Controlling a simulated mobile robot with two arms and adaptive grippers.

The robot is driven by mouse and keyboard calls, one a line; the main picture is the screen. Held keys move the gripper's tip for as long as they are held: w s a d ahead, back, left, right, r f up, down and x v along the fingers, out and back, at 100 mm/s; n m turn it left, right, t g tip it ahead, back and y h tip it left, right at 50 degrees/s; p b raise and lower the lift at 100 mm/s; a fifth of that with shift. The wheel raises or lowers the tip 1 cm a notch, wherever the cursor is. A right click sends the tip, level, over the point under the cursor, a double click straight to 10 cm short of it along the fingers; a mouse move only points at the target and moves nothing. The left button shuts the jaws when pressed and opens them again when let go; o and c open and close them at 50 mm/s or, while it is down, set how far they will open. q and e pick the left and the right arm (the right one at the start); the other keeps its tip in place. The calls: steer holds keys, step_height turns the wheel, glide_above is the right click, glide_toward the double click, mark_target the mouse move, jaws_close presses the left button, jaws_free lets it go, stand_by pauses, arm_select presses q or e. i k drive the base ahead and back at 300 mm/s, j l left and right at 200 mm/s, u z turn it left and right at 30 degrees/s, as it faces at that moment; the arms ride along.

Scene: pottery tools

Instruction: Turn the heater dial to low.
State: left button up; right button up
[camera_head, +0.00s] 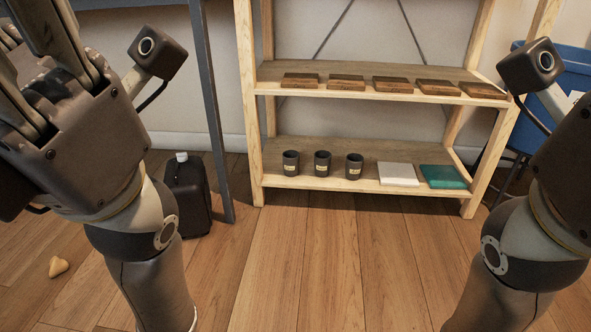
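No heater and no dial show in the head view. My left gripper (32,75) is raised at the upper left, close to the camera. Its two fingers stand apart with a gap between them, and nothing shows between them; their tips are cut off by the frame edge. My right gripper (574,150) is at the right edge. Only its dark body shows, and its fingers are out of the frame.
A wooden shelf (250,140) holds several brown blocks (438,87), dark cups (322,164), a white slab (397,174) and a teal slab (443,177). A black jug (188,197) and tan lump (58,266) are left. A blue bin (572,75) is right. Middle floor is clear.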

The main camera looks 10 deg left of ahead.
mark_target(181, 157)
steer(key=u, duration=0.95)
